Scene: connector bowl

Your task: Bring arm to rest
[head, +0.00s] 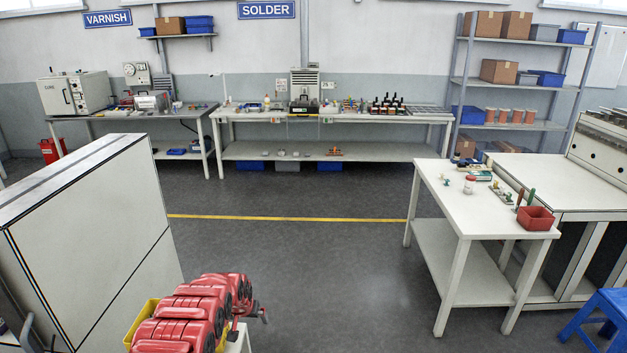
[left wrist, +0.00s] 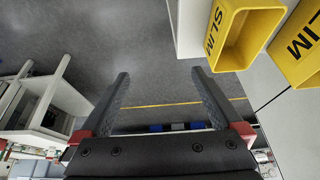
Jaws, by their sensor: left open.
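My left gripper (head: 262,313) shows small and dark at the end of my red arm, low in the head view and left of centre. In the left wrist view my left gripper (left wrist: 158,76) has its two dark fingers wide apart, with nothing between them but a view of the floor. Yellow bins (left wrist: 226,62) marked SLIM are beside it in that view, and they look empty. In the head view a yellow bin (head: 140,336) is partly hidden behind my arm. My right gripper is out of view.
A blue stool (head: 601,312) is at the lower right. A white cabinet (head: 95,235) is at the left. The floor (head: 310,270) between is clear, crossed by a yellow line.

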